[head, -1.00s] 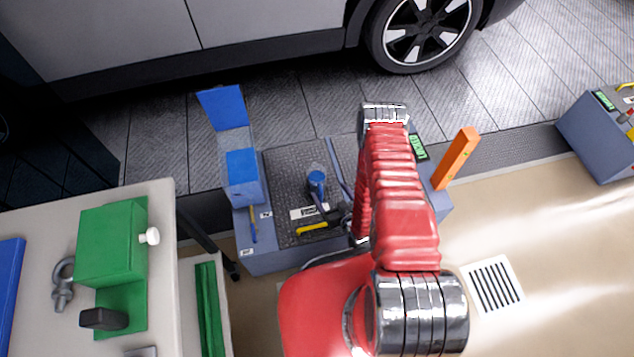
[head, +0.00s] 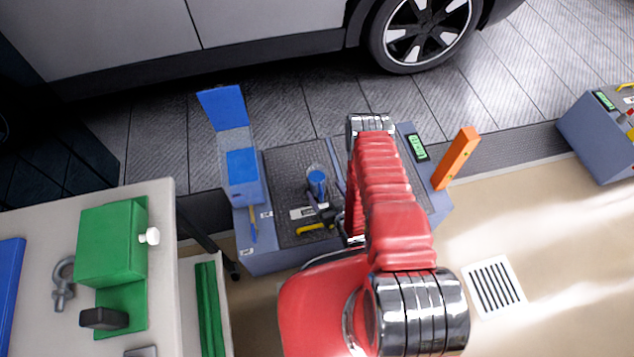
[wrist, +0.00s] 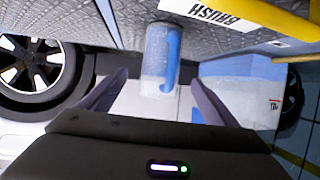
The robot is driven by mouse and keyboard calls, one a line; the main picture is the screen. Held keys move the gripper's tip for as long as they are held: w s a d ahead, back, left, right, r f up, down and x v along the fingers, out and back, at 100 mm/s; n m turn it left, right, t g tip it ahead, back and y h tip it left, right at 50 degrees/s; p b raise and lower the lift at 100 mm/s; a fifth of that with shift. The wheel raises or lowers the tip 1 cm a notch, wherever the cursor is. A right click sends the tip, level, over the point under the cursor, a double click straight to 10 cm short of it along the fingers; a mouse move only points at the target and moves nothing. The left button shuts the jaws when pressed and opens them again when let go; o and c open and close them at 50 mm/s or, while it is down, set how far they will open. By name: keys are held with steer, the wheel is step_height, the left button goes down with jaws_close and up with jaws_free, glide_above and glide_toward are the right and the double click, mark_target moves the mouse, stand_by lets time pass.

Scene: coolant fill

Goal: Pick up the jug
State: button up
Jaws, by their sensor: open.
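The jug (head: 317,182) is a small clear cylinder with blue in it, upright on the dark ribbed tray top (head: 290,165) of the grey bench. In the wrist view the jug (wrist: 160,58) appears upside down, with a blue strip along one side. My gripper (wrist: 159,78) is open, with one dark finger on each side of the jug's line and the jug ahead between the fingertips. Contact with it cannot be told. In the head view my gripper is a small dark shape just below the jug, partly hidden by my red arm.
A clear blue container with an open blue lid (head: 222,107) stands left of the jug. A yellow-handled brush (head: 312,229) and its label lie in front. An orange post (head: 456,158) rises at right. The car wheel (head: 420,32) is behind.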

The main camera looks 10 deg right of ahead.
mark_target(317, 173)
steer(key=shift+x, duration=1.75)
steer(key=shift+x, duration=2.6)
steer(key=shift+f, duration=0.1)
steer(key=shift+c, duration=0.6)
steer(key=c, duration=1.4)
steer(key=shift+c, duration=0.2)
steer(key=shift+r, duration=5.05)
